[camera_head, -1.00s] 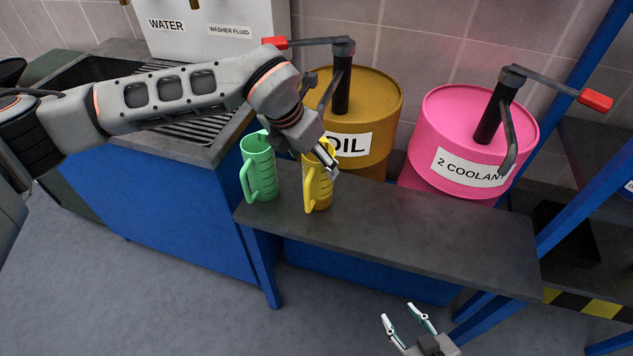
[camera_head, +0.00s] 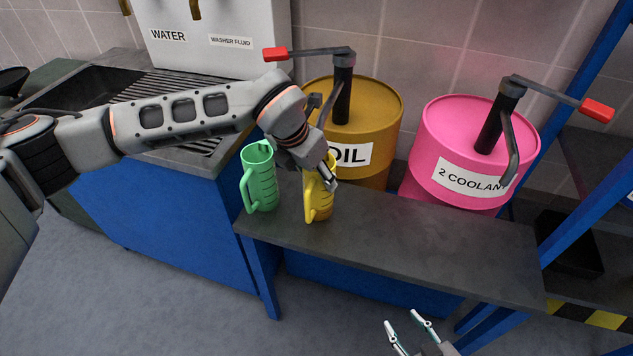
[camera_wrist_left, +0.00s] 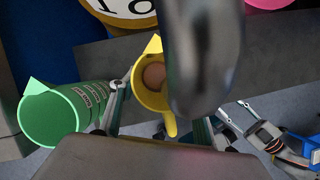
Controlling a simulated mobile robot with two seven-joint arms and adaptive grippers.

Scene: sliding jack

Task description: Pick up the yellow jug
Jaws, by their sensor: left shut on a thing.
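The yellow jug (camera_head: 317,204) stands upright on the grey bench top, with its handle toward the front left. My left gripper (camera_head: 324,178) reaches down over it from behind and is shut on its upper part. In the left wrist view the jug (camera_wrist_left: 149,98) sits between the two fingers, partly hidden by a blurred grey part; something brownish shows inside it. A green jug (camera_head: 261,180) stands close to its left and also shows in the left wrist view (camera_wrist_left: 50,118). My right gripper (camera_head: 408,330) is open and empty at the bottom edge, in front of the bench.
The bench top (camera_head: 430,235) is clear to the right of the jugs. Behind stand a yellow-brown oil drum (camera_head: 377,110) and a pink coolant drum (camera_head: 450,135), both with crank pumps. A blue-sided sink unit (camera_head: 170,215) is at left, a blue rack post (camera_head: 590,205) at right.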

